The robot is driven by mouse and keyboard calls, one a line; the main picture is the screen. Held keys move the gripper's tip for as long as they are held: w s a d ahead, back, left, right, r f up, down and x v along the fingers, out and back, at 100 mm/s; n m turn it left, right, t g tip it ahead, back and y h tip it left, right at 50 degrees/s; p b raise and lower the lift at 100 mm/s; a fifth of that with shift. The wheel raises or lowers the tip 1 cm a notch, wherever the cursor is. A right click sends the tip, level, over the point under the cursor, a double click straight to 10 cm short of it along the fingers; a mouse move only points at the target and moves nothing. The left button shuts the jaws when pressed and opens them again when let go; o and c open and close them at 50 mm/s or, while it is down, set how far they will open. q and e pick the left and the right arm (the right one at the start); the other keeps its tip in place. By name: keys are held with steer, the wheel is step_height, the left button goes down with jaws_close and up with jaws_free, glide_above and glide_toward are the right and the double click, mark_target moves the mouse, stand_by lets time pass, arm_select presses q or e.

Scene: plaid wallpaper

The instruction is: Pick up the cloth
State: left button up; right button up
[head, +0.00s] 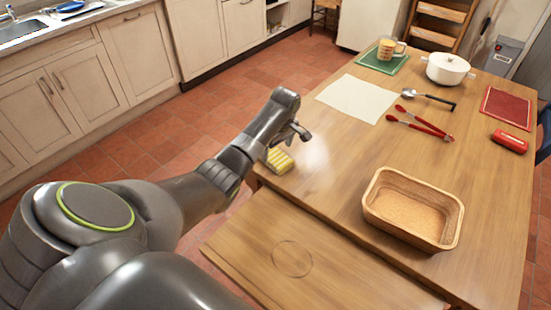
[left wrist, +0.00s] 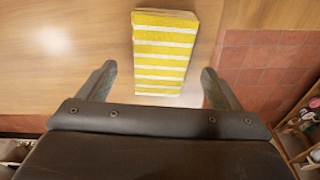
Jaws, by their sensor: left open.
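The cloth (head: 280,160) is a folded yellow-and-white striped block lying at the near left edge of the wooden table. It also shows in the left wrist view, where the cloth (left wrist: 165,50) lies at the top middle, its near end between the fingers in the picture. My left gripper (head: 299,131) is open and empty, over the table edge close to the cloth. In the left wrist view the left gripper (left wrist: 159,72) has one finger on each side of the cloth, with gaps on both sides. I cannot tell its exact height. My right gripper is not visible.
The table (head: 330,200) also holds a wicker basket (head: 412,208), red tongs (head: 420,124), a ladle (head: 428,98), a cream mat (head: 360,97), a white pot (head: 447,68), a red mat (head: 505,107) and a red case (head: 509,141). The tabletop around the cloth is clear.

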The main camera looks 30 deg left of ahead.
mark_target(276, 156)
arm_select(q)
steer(key=f, duration=0.3)
steer(key=shift+a+f, duration=0.2)
steer(key=shift+a, duration=0.1)
steer(key=c, duration=1.1)
steer(key=shift+o, duration=0.2)
step_height(276, 156, up, 10)
